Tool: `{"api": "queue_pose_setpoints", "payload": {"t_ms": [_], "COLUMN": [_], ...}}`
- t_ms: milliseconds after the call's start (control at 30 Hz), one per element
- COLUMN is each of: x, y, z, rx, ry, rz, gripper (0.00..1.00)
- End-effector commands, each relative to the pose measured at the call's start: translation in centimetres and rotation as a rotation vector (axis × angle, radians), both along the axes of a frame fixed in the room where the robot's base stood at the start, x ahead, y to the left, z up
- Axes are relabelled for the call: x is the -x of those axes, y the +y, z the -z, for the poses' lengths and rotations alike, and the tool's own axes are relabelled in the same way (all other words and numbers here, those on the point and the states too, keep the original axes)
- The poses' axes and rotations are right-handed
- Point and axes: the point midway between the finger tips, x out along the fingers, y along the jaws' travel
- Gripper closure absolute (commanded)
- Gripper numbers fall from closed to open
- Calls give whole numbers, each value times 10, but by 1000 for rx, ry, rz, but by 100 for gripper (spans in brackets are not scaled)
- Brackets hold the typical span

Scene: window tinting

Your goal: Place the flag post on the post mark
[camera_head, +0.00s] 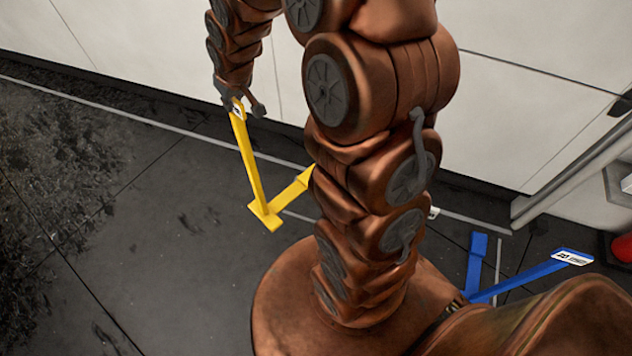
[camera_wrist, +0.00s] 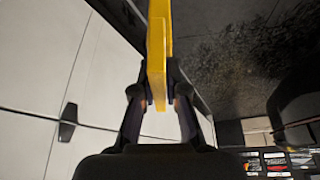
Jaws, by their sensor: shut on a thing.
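The yellow flag post (camera_head: 248,160) is an L-shaped piece with a white label at its top and a long foot; part of the foot's far end may be hidden behind my arm. My gripper (camera_head: 239,102) is shut on the post's upper end, near the label. In the wrist view the yellow post (camera_wrist: 157,50) runs between the two dark fingers (camera_wrist: 158,92). The post leans slightly, with its foot low over the dark ground; I cannot tell whether it touches. I cannot make out a clear post mark.
A similar blue post (camera_head: 520,278) with a white label stands at the lower right. White wall panels (camera_head: 545,120) border the ground, with a grey rail (camera_head: 580,180) and a red object (camera_head: 622,248) at the right. The dark ground (camera_head: 130,240) at left is open.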

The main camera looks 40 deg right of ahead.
Motion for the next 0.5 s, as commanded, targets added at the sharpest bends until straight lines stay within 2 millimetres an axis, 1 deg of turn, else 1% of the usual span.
{"api": "queue_pose_setpoints", "payload": {"t_ms": [33, 500], "x": [2, 38], "y": [-8, -70], "z": [11, 59], "rx": [-2, 4], "ry": [-5, -5], "rz": [-6, -143], "gripper": [100, 100]}}
